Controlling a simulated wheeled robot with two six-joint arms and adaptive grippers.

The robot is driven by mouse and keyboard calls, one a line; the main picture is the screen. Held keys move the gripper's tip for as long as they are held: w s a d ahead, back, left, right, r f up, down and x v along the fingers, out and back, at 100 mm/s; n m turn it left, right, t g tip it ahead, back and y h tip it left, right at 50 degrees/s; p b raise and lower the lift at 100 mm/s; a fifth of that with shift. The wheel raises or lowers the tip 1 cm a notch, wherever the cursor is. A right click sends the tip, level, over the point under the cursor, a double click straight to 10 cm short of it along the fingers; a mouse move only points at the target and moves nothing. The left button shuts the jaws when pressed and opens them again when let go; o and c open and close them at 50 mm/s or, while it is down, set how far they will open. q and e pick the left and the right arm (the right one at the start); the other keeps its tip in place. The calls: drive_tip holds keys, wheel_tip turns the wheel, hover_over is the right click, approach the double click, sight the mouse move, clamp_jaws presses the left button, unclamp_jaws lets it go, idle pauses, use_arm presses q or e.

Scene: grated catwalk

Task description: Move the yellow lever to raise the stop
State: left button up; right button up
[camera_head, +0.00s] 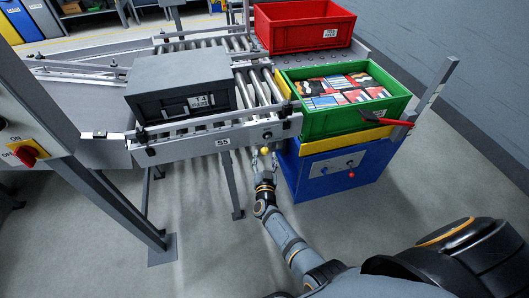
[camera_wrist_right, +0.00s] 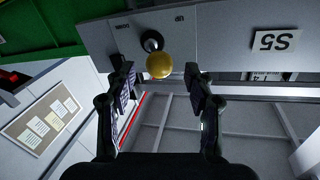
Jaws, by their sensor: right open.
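The yellow ball knob of the lever (camera_head: 264,150) sticks out from the grey conveyor side panel, right of the "S5" label. In the right wrist view the yellow knob (camera_wrist_right: 159,65) is between and slightly beyond my two fingertips, with a dark round pivot beside it. My right gripper (camera_head: 264,165) is open, reaching up from below to the knob; its fingers (camera_wrist_right: 157,75) stand apart on both sides, and I cannot tell that either touches it. The stop itself cannot be made out. My left gripper is not in view.
A dark grey box (camera_head: 181,92) sits on the roller conveyor (camera_head: 258,90). A red crate (camera_head: 304,36) stands behind. A green crate (camera_head: 337,122) full of packets is on a blue unit (camera_head: 325,180) at the right. A red switch (camera_head: 27,156) is at far left.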

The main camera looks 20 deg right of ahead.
drive_tip(key=v, duration=0.4)
idle(0.3)
drive_tip(key=s+f+n+g+y+p, duration=0.1)
drive_tip(key=s+f+n+g+y, duration=0.25)
drive_tip(key=s+f, duration=0.8)
drive_tip(key=s+f+n+g+y, duration=0.3)
drive_tip(key=s+f, duration=0.5)
drive_tip(key=f, duration=0.6)
drive_tip(key=s+d+f+g, duration=0.2)
drive_tip(key=s+f+g, duration=0.1)
drive_tip(key=s, duration=0.6)
drive_tip(key=s+d+f+g, duration=0.2)
drive_tip(key=s+f+g, duration=0.1)
drive_tip(key=s, duration=0.6)
drive_tip(key=s+d+f+g, duration=0.2)
drive_tip(key=s+f+g, duration=0.1)
drive_tip(key=s, duration=0.6)
drive_tip(key=shift+s+d+f+h+p, duration=0.25)
drive_tip(key=shift+s+f+h+p, duration=0.1)
drive_tip(key=shift+h, duration=0.1)
